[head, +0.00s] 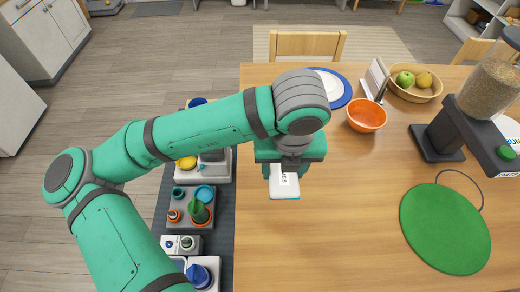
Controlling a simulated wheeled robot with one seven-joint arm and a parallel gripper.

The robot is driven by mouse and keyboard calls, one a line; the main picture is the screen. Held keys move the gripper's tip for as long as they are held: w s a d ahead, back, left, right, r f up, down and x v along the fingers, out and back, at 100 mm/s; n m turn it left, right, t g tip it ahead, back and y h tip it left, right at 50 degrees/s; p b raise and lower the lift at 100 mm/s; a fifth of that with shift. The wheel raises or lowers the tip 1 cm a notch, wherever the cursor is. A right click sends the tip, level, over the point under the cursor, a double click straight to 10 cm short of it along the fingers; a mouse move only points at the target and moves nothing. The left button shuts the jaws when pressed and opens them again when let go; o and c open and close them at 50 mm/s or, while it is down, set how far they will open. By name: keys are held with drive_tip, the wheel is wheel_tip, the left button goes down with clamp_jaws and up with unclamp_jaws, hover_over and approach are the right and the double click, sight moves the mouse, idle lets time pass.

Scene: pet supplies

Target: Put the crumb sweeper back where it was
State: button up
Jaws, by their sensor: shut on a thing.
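My gripper (284,172) points down over the left part of the wooden table (330,245). It is shut on a small white block with dark lettering and a bluish lower edge, which I take to be the crumb sweeper (285,187). The gripper body hides the block's upper part. I cannot tell whether the block touches the table top or hangs just above it.
A dark bench (224,215) with trays of small items runs along the table's left edge. An orange bowl (366,116), a plate (330,86), a fruit bowl (415,93), a dispenser (455,130) and a green mat (445,230) are on the table. Its front middle is clear.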

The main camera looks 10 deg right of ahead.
drive_tip(key=w+f, duration=0.2)
drive_tip(key=w, duration=0.2)
drive_tip(key=w+a+f, duration=0.1)
drive_tip(key=w+f, duration=0.2)
drive_tip(key=w, duration=0.1)
drive_tip(key=w+f, duration=0.3)
drive_tip(key=w, duration=0.1)
drive_tip(key=shift+w+a+f, duration=0.1)
drive_tip(key=shift+a+f, duration=0.05)
drive_tip(key=shift+a, duration=0.1)
drive_tip(key=shift+w+f, duration=0.5)
drive_tip(key=shift+f, duration=0.1)
drive_tip(key=shift+w+f, duration=0.2)
drive_tip(key=shift+f, duration=1.5)
drive_tip(key=shift+f, duration=0.15)
drive_tip(key=o, duration=1)
wheel_tip(320, 180, up, 12)
drive_tip(key=s, duration=0.1)
drive_tip(key=shift+s+a, duration=0.2)
drive_tip(key=shift+s, duration=0.2)
